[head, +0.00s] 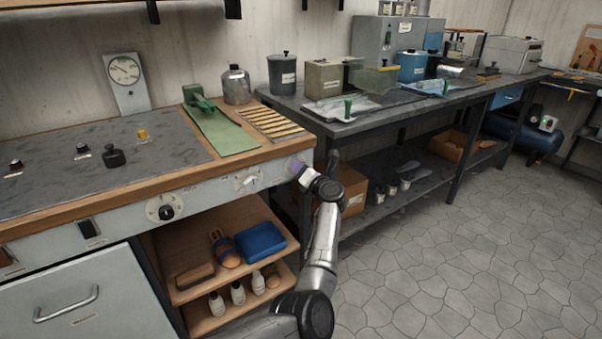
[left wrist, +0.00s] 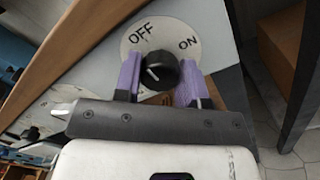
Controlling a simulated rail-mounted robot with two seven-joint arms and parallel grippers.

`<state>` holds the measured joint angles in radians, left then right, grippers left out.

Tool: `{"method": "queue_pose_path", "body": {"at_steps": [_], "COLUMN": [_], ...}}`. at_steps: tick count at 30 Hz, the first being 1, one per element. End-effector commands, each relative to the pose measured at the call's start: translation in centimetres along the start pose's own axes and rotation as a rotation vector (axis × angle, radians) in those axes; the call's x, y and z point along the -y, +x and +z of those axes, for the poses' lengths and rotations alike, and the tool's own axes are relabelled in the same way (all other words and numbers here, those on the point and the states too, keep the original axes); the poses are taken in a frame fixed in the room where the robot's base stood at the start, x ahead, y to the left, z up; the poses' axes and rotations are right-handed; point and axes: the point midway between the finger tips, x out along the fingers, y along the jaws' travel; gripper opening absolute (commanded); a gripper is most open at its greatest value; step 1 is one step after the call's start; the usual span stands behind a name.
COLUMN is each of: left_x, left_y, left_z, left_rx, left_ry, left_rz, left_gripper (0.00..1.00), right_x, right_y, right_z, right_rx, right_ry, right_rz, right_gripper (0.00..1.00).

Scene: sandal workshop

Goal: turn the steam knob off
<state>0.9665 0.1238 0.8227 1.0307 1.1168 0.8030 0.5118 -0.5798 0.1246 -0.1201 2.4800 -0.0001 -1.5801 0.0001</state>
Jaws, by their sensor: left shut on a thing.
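The steam knob (left wrist: 160,73) is black and round, on a pale round plate (left wrist: 129,46) marked OFF and ON in the left wrist view. Its white pointer mark is on its left side, towards the OFF half and away from ON. My left gripper (head: 297,169) is at the right end of the bench's front panel in the head view and covers the knob there. In the left wrist view its purple fingers (left wrist: 159,85) are shut on the knob, one on each side. My right gripper is not in view.
Another dial with a pale handle (head: 247,181) and a black knob (head: 166,211) sit further left on the panel. A dark table (head: 400,102) stands to the right. The tiled floor (head: 440,250) is clear.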

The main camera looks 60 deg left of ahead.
Motion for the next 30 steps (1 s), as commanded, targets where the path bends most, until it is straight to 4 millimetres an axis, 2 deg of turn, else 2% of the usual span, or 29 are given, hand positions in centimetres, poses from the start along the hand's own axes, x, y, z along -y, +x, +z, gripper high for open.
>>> {"method": "queue_pose_path", "body": {"at_steps": [14, 15, 21, 23, 30], "left_x": [-0.06, -0.06, -0.04, -0.03, -0.01], "left_y": [-0.02, -0.02, -0.01, -0.01, -0.08], "left_z": [0.08, 0.08, 0.06, 0.05, 0.04], "left_rx": [0.0, 0.0, 0.0, 0.0, 0.0], "left_ry": [-0.014, -0.014, -0.013, -0.013, -0.012], "left_rz": [0.001, 0.001, 0.001, 0.001, 0.0], "left_gripper": [0.14, 0.39, 0.58, 0.63, 0.63], "right_x": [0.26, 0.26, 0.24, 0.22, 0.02], "right_y": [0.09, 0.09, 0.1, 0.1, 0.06], "right_z": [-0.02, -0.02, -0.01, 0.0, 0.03], "right_rx": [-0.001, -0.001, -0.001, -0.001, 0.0], "right_ry": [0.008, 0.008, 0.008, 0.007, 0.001], "right_rz": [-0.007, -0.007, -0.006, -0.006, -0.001], "right_gripper": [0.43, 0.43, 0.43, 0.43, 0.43]}}
